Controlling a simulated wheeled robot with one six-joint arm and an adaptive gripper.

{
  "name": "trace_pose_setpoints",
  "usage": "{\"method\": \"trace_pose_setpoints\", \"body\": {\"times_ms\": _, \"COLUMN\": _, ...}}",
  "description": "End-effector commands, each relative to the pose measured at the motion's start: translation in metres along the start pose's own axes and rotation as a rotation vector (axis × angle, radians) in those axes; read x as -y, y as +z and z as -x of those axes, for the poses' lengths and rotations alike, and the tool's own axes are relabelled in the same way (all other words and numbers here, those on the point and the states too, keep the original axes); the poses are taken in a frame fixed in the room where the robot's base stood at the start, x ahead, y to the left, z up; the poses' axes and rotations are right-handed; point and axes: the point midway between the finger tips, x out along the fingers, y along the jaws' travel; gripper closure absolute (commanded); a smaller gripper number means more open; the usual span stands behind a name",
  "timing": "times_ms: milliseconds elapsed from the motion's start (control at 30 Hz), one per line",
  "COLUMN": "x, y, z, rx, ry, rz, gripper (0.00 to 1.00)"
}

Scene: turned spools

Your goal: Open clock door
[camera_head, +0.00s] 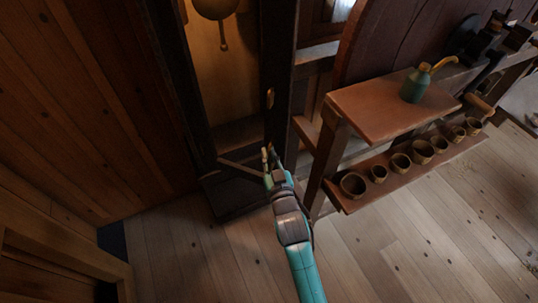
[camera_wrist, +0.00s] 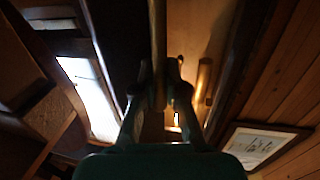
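The tall dark clock case stands left of centre in the head view, with its lit tan inside (camera_head: 218,75) and the round pendulum bob (camera_head: 215,7) showing. A dark upright post (camera_head: 280,60) on its right side bears a small brass handle (camera_head: 270,97). My gripper (camera_head: 268,153) is low in front of this post, below the handle in the picture. In the wrist view its fingers (camera_wrist: 160,78) are parted, with a narrow brown upright strip (camera_wrist: 158,35) between them. I cannot tell whether they touch it. A brass cylinder (camera_wrist: 203,80) shows right of the fingers.
A wooden bench (camera_head: 385,105) with a green can (camera_head: 415,86) stands close on the right. Its lower shelf (camera_head: 352,205) holds several small bowls. A plank wall (camera_head: 80,110) closes in the left. The floor (camera_head: 190,250) in front is clear.

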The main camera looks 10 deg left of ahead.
Motion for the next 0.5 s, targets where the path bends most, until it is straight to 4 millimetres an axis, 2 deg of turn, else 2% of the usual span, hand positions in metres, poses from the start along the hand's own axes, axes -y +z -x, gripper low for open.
{"method": "trace_pose_setpoints", "body": {"times_ms": 33, "x": -0.0025, "y": 0.0011, "z": 0.0008, "rx": 0.002, "ry": 0.004, "rz": 0.003, "gripper": 0.84}}
{"method": "trace_pose_setpoints", "body": {"times_ms": 100, "x": -0.0022, "y": 0.0011, "z": 0.0008, "rx": 0.002, "ry": 0.004, "rz": 0.002, "gripper": 0.67}}
{"method": "trace_pose_setpoints", "body": {"times_ms": 133, "x": -0.002, "y": 0.001, "z": 0.0007, "rx": 0.002, "ry": 0.003, "rz": 0.002, "gripper": 0.63}}
{"method": "trace_pose_setpoints", "body": {"times_ms": 500, "x": -0.0008, "y": 0.0011, "z": 0.0039, "rx": 0.002, "ry": 0.001, "rz": 0.001, "gripper": 0.63}}
